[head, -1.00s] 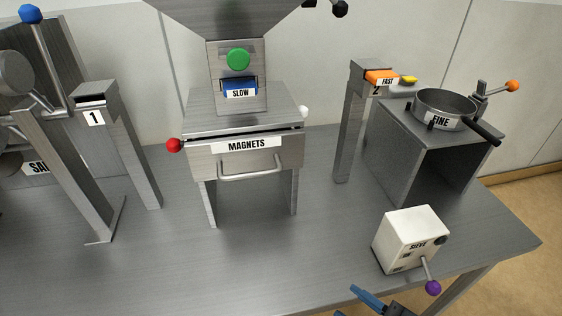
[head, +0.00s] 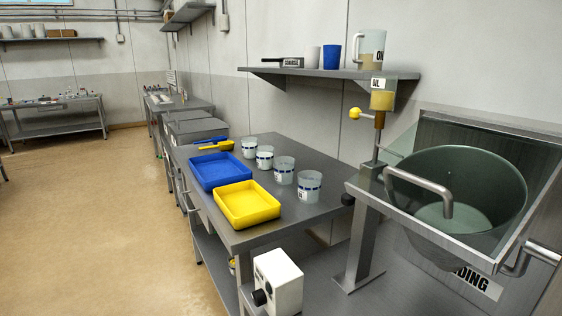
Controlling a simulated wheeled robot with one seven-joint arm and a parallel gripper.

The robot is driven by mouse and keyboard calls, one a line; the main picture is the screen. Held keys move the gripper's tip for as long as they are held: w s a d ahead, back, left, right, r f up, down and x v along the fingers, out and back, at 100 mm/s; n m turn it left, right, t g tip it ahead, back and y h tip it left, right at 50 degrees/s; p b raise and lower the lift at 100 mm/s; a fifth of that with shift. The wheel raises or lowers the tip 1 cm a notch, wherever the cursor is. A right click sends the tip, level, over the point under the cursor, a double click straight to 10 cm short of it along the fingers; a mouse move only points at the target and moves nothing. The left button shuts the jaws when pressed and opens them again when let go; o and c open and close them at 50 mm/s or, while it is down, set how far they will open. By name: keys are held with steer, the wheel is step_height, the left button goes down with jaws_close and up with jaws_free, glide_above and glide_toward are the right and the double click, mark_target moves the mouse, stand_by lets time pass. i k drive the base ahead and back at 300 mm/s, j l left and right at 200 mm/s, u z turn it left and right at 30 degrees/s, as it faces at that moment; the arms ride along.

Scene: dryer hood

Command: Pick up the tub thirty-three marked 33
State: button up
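Several clear tubs with blue bands and small white labels stand upright in a row on the steel table, along its wall side. The nearest tub (head: 309,185) is at the right end of the row. Behind it come a second tub (head: 284,170), a third tub (head: 265,157) and the farthest tub (head: 249,147). The numbers on the labels are too small to read, so I cannot tell which tub is marked 33. My gripper is not in view.
A yellow tray (head: 247,222) and a blue tray (head: 221,188) lie on the table left of the tubs, with a yellow scoop (head: 215,145) behind. A white box (head: 277,283) is in front. The floor at left is clear.

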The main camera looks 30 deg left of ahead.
mark_target(283, 166)
steer(key=i+j, duration=0.2)
steer(key=j, duration=0.2)
steer(key=i+j, duration=0.2)
steer(key=j, duration=0.25)
steer(key=i+j+z, duration=0.1)
steer(key=j, duration=0.3)
steer(key=i+j, duration=0.3)
steer(key=j, duration=0.15)
steer(key=i+j, duration=0.2)
steer(key=j, duration=0.2)
steer(key=i+j, duration=0.15)
steer(key=j, duration=0.3)
steer(key=i+j+z, duration=0.1)
steer(key=j, duration=0.35)
steer(key=i+j, duration=0.25)
steer(key=j, duration=0.2)
